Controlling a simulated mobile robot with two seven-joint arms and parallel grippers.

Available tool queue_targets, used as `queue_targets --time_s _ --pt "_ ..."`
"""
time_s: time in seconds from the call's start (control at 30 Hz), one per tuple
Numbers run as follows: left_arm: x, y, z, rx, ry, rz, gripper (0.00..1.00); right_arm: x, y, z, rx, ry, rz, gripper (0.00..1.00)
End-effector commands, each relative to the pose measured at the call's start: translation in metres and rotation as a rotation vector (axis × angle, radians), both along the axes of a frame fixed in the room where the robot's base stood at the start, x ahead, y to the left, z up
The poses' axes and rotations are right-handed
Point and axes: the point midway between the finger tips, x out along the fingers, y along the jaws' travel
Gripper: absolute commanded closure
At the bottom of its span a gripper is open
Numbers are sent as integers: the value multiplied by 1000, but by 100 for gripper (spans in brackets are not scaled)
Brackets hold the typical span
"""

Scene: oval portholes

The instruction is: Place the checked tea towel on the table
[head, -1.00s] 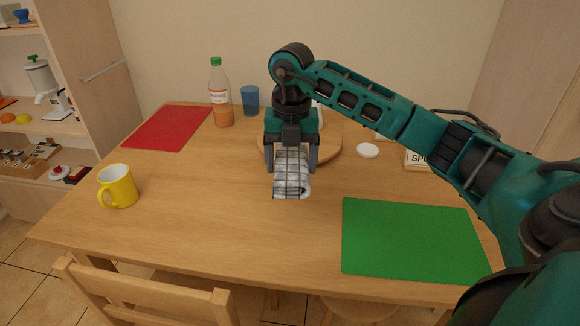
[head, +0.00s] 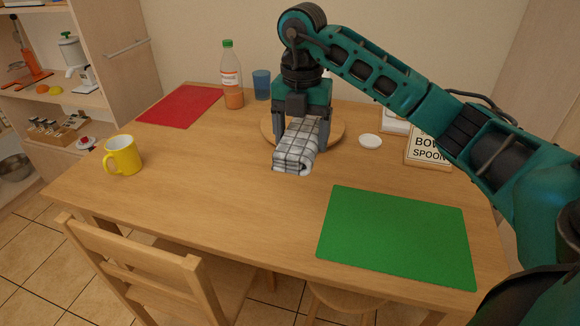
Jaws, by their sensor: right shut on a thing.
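The checked tea towel (head: 297,150) is a folded, rolled white cloth with dark grid lines, in the middle of the head view. My right gripper (head: 302,140) is shut on it from above, with one finger on each side. The towel is over the wooden table (head: 215,205), in front of a round wooden board. I cannot tell whether its underside touches the tabletop. My left gripper is not in view.
A green mat (head: 395,238) lies at front right and a red mat (head: 180,105) at back left. A yellow mug (head: 122,156), bottle (head: 232,78), blue cup (head: 262,85), round board (head: 340,130), white dish (head: 370,141) and sign (head: 428,150) surround clear central tabletop. A chair (head: 150,270) stands in front.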

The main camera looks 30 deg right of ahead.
Motion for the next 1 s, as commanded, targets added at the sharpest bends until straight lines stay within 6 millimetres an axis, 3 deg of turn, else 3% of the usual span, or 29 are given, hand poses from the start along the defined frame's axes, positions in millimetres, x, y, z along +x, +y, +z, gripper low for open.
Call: queue_targets --time_s 0.1,0.5,0.83,1.0 --pt "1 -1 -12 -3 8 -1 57 -2 1 -34 1 8 1 46" --pt "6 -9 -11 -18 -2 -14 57 -1 0 -131 0 5 0 46" --pt "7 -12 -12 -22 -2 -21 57 -1 0 -161 -1 3 1 46" --pt "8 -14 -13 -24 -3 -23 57 -1 0 -188 -1 4 0 46"
